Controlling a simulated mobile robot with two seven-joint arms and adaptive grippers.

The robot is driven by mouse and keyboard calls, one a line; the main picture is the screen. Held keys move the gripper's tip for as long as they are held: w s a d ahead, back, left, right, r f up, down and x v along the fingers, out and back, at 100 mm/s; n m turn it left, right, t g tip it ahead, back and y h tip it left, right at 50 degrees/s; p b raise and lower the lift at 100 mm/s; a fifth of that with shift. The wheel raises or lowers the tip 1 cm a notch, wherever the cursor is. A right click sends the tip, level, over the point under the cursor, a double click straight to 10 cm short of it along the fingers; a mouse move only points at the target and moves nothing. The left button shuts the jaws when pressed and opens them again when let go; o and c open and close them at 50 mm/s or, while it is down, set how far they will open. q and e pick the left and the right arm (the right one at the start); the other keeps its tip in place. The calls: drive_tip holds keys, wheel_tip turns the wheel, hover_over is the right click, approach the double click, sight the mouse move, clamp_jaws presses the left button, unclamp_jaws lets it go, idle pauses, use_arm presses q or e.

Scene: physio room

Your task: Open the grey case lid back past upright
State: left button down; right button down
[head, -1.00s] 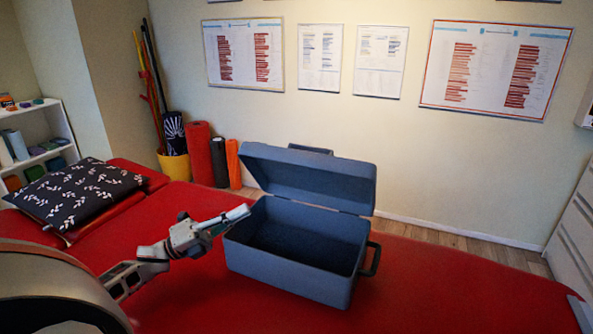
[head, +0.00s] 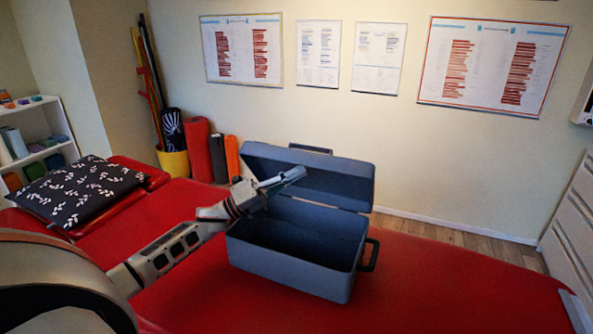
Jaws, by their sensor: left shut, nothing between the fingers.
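The blue-grey case (head: 290,272) stands on the red treatment table, its hollow box facing up. Its lid (head: 335,180) is raised above the rear edge, with its inner side towards me; its exact angle is hard to judge. A dark handle (head: 311,149) shows behind the lid's top edge. My left gripper (head: 297,175) is shut and empty, its fingers pointing right in front of the lid's inner side. I cannot tell whether the fingertips touch the lid. The gripper hides part of the lid's left side and hinge edge. My right gripper is not in view.
The red table (head: 440,285) is clear right of the case. A patterned pillow (head: 75,192) lies at the left. Rolled mats (head: 197,150) and a yellow bin (head: 174,162) stand behind the table. White drawers (head: 575,225) are at the right.

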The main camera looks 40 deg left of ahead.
use_arm(q)
drive_tip(key=shift+w+r, duration=0.25)
drive_tip(key=shift+w, duration=0.1)
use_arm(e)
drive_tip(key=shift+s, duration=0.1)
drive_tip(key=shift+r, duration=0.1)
